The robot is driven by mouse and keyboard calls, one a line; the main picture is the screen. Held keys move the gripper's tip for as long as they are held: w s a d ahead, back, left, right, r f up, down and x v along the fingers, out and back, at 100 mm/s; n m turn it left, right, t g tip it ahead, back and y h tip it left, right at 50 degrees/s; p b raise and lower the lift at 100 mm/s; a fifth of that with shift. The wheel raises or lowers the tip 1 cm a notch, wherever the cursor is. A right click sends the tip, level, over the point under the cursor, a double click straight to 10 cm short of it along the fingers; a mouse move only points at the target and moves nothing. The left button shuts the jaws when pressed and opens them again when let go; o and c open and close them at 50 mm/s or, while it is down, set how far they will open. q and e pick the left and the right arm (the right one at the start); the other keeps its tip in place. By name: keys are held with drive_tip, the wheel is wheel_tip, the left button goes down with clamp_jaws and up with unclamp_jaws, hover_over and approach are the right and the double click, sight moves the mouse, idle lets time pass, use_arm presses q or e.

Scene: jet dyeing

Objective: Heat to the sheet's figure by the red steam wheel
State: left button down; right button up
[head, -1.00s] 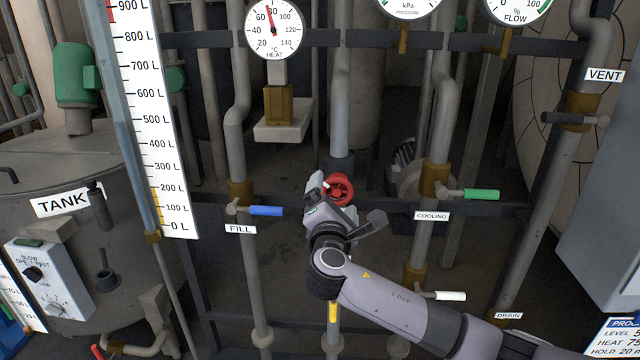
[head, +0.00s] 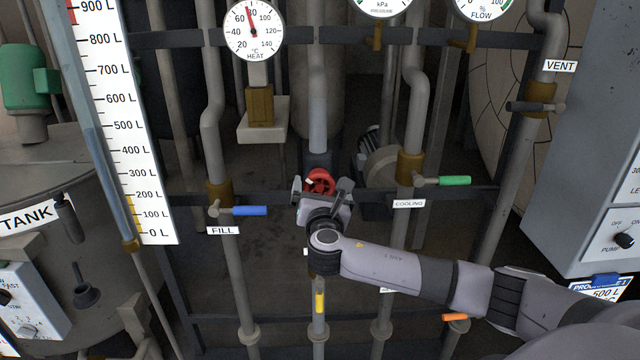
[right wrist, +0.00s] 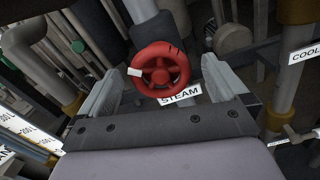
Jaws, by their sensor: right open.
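The red steam wheel (head: 320,181) sits on a grey pipe in the middle of the head view, partly hidden by my right gripper (head: 321,194). In the right wrist view the wheel (right wrist: 161,72) shows whole, with a white mark on its left rim and a STEAM label (right wrist: 181,95) below. My right gripper (right wrist: 160,88) is open, its fingers to either side of the wheel and apart from it. The heat gauge (head: 253,30) has its red needle just short of 80. My left gripper is out of view.
The blue fill handle (head: 249,211) is left of the wheel, and the green cooling handle (head: 454,181) right. An orange handle (head: 455,317) is lower right. Pipes and a dark horizontal rail (head: 270,198) surround the wheel. A level scale (head: 125,120) stands at the left.

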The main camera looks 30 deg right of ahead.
drive_tip(key=shift+x, duration=1.2)
drive_tip(key=c, duration=0.9)
drive_tip(key=shift+m, duration=0.3)
drive_tip(key=m, duration=0.1)
drive_tip(key=m+b, duration=0.1)
drive_tip(key=m, duration=0.1)
drive_tip(key=shift+f+m+b, duration=0.25)
drive_tip(key=shift+m+b, duration=0.05)
drive_tip(key=m+b, duration=0.2)
drive_tip(key=m, duration=0.4)
drive_tip(key=shift+d+b, duration=0.15)
drive_tip(key=shift+b, duration=0.15)
